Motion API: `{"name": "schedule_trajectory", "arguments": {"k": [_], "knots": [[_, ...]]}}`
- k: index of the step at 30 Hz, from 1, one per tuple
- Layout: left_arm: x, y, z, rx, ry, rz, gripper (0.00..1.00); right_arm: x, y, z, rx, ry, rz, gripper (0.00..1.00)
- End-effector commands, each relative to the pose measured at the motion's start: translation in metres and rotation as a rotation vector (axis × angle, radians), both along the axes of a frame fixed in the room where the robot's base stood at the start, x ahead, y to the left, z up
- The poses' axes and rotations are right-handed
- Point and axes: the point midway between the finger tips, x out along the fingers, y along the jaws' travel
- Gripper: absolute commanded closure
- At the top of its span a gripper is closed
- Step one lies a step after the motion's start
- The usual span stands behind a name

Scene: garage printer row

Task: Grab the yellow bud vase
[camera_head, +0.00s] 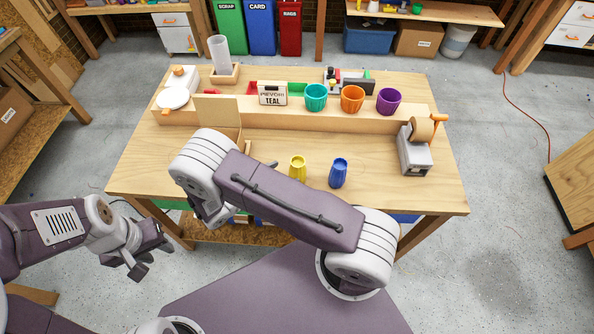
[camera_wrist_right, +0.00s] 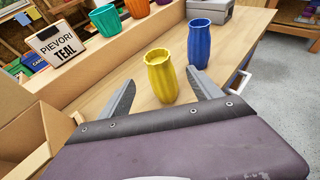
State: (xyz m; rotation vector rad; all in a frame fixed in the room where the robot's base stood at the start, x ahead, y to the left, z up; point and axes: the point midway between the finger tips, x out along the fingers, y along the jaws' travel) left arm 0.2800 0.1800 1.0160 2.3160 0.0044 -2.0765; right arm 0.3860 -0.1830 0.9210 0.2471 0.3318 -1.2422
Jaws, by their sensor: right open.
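The yellow bud vase (camera_head: 297,167) stands upright on the wooden table near its front edge. The blue vase (camera_head: 338,173) stands just right of it. In the right wrist view the yellow vase (camera_wrist_right: 160,77) shows between the two fingers of my open, empty right gripper (camera_wrist_right: 161,76), with the blue vase (camera_wrist_right: 199,43) behind and to the right. I cannot tell how far the fingertips reach along the yellow vase; no contact shows. In the head view my right arm hides that gripper. My left gripper (camera_head: 150,258) is open and empty, off the table's front left.
A raised shelf holds a teal pot (camera_head: 316,97), an orange pot (camera_head: 352,99), a purple pot (camera_head: 388,101) and a "TEAL" sign (camera_head: 272,93). An open cardboard box (camera_head: 218,110) is left of the yellow vase. A tape dispenser (camera_head: 414,152) stands at right.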

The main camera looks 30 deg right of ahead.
Motion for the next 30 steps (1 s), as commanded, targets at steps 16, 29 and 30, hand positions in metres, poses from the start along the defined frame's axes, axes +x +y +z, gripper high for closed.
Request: {"name": "schedule_trajectory", "arguments": {"k": [16, 29, 30], "knots": [[0.0, 0.0, 0.023, 0.0, -0.001, 0.0, 0.64, 0.014, -0.061, -0.024, 0.002, 0.002, -0.005, 0.26], [0.0, 0.0, 0.023, 0.0, 0.0, 0.0, 0.64, 0.017, -0.068, -0.029, 0.002, 0.0, -0.003, 0.63], [0.0, 0.0, 0.023, 0.0, 0.0, 0.0, 0.64, 0.017, -0.068, -0.029, 0.002, 0.0, -0.003, 0.74]]}}
